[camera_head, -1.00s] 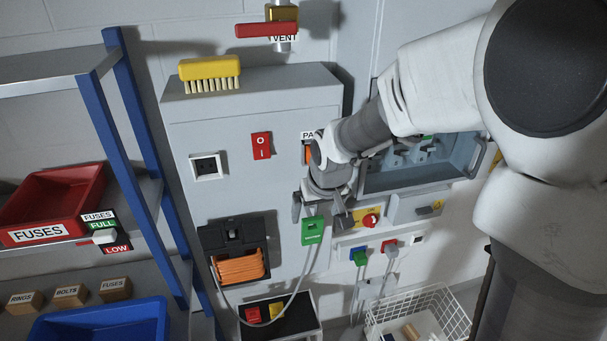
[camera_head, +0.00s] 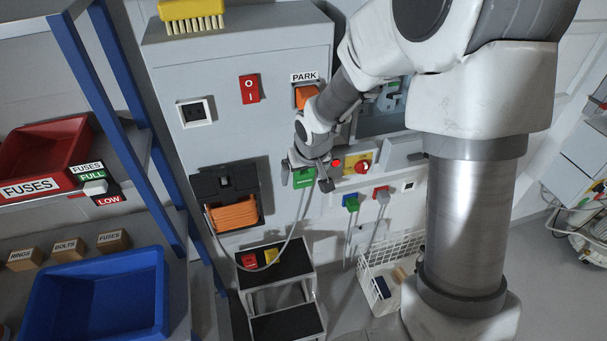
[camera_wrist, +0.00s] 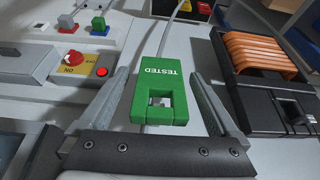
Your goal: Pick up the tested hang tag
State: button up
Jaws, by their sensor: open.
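The green hang tag marked TESTED (camera_wrist: 158,95) lies against the grey cabinet front in the wrist view, with a square opening at its near end. In the head view the tag (camera_head: 303,176) is partly covered by my gripper (camera_head: 309,182). My gripper (camera_wrist: 160,76) is open, with one finger on each side of the tag and a gap visible to both. I cannot tell how deep the fingertips reach relative to the tag.
A yellow switch plate with a red knob (camera_head: 359,163) is to the right. A step stool (camera_head: 282,292) with red and yellow tags stands below.

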jog(key=c, duration=1.5)
jog(key=shift+c, duration=0.2)
jog(key=shift+r, duration=0.35)
